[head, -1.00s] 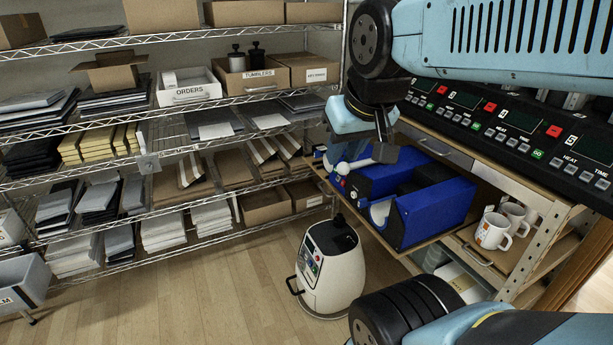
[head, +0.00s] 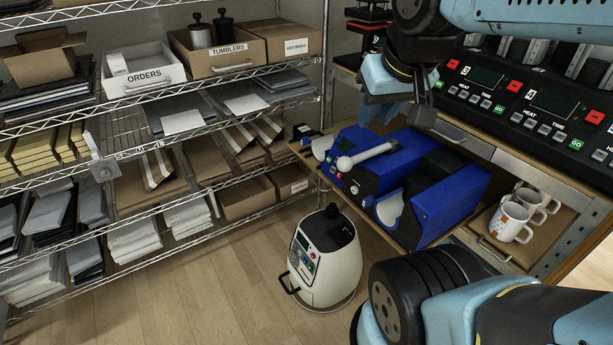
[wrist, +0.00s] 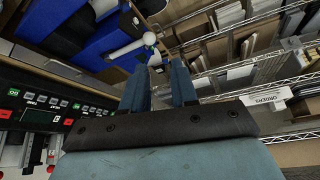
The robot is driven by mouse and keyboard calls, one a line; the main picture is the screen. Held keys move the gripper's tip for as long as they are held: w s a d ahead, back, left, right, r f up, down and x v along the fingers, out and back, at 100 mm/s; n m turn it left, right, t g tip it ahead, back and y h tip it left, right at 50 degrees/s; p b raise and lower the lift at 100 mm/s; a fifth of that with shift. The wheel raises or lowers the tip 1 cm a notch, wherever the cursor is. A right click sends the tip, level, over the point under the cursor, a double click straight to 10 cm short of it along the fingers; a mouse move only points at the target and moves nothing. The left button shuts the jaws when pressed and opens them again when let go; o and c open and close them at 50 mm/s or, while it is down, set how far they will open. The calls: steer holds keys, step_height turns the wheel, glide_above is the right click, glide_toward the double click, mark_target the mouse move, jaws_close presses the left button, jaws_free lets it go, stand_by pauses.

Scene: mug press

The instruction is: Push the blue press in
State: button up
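The blue press (head: 455,195) sits on a wooden shelf below the control panels in the head view. Its white lever with a ball end (head: 368,155) lies across the top of its left part. White curved cradles show at its front. The press also shows at the top left of the wrist view (wrist: 85,40), with the lever (wrist: 130,47) near the fingertips. My gripper (head: 388,115) is above and behind the lever in the head view, apart from the press in the picture. In the wrist view my gripper (wrist: 161,78) has its fingers apart, with nothing between them.
Several white mugs (head: 520,212) stand right of the press. Control panels (head: 530,100) rise behind it. A white rounded machine (head: 326,262) stands on the floor in front. A wire rack (head: 150,145) with boxes and paper fills the left. Floor between is clear.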

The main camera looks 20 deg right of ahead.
steer(key=w+f+n+g+h, duration=0.3)
steer(key=w+f+n+h, duration=0.2)
steer(key=w+f+n, duration=0.45)
steer(key=w+f+n+g+h, duration=0.4)
steer(key=w+f+n, duration=0.3)
steer(key=w+n, duration=0.5)
steer(key=w+a+f+n+t+h, duration=0.2)
steer(key=w+a+f+n+h, duration=0.25)
steer(key=w+f+n, duration=0.55)
steer(key=n+t+h, duration=0.1)
steer(key=n+t, duration=0.3)
steer(key=n, duration=0.4)
glide_toward(316, 183)
steer(key=x, duration=1)
steer(key=shift+f, duration=0.3)
steer(key=shift+c, duration=0.3)
